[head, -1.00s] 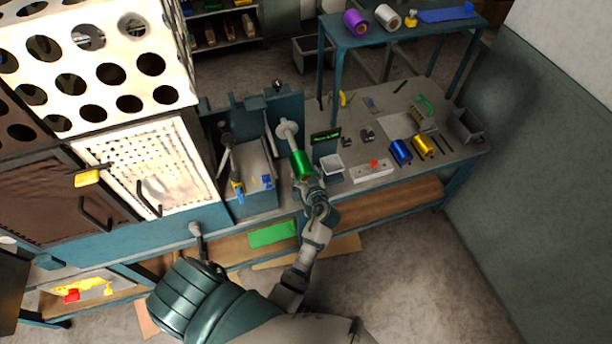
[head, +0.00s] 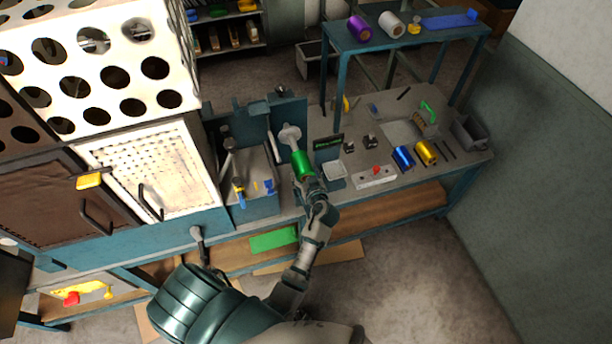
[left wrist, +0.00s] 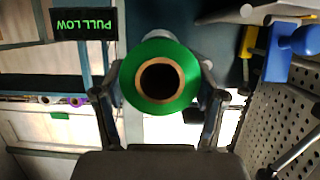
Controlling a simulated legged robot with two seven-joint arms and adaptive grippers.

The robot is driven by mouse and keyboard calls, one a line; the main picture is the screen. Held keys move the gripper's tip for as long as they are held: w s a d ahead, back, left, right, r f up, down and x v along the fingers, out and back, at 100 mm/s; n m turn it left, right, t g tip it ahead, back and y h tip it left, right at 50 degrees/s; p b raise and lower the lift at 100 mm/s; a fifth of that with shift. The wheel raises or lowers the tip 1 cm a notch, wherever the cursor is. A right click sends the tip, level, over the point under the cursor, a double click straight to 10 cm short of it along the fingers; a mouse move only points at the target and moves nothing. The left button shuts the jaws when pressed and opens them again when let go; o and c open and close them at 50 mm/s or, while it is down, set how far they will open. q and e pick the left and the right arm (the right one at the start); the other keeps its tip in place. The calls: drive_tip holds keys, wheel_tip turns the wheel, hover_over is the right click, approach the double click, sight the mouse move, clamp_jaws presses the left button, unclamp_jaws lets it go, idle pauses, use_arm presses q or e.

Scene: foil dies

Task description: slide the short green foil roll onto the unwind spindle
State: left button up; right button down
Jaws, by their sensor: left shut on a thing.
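The short green foil roll (head: 303,165) is held at the machine by my left gripper (head: 310,184). In the left wrist view the roll (left wrist: 147,101) shows end-on, as a green ring with a brown core and a dark bore. The fingers of my left gripper (left wrist: 160,106) are shut on it, one on each side. The pale unwind spindle (head: 294,142), with a round end at the back panel, points toward the roll and lines up with it. The roll's far end meets or overlaps the spindle; I cannot tell how far. My right gripper is not in view.
A small dark sign (head: 328,142) and a white-topped box (head: 335,172) stand just right of the roll. Blue (head: 403,157) and gold (head: 427,152) rolls lie farther right on the bench. A perforated white cabinet (head: 95,70) stands at the left.

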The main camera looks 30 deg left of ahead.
sight(304, 168)
use_arm(q)
drive_tip(key=shift+w+a+b, duration=0.6)
drive_tip(key=shift+w+a, duration=0.9)
drive_tip(key=shift+a, duration=0.3)
drive_tip(key=shift+w+a+b, duration=0.55)
drive_tip(key=shift+w+a, duration=0.9)
drive_tip(key=shift+a, duration=0.3)
drive_tip(key=o, duration=1.8)
drive_tip(key=shift+s+d, duration=0.15)
drive_tip(key=shift+d, duration=0.05)
drive_tip(key=v, duration=1.1)
drive_tip(key=shift+s+d+r, duration=0.1)
drive_tip(key=shift+d+r, duration=0.15)
drive_tip(key=shift+a+f, duration=0.1)
drive_tip(key=shift+a, duration=0.05)
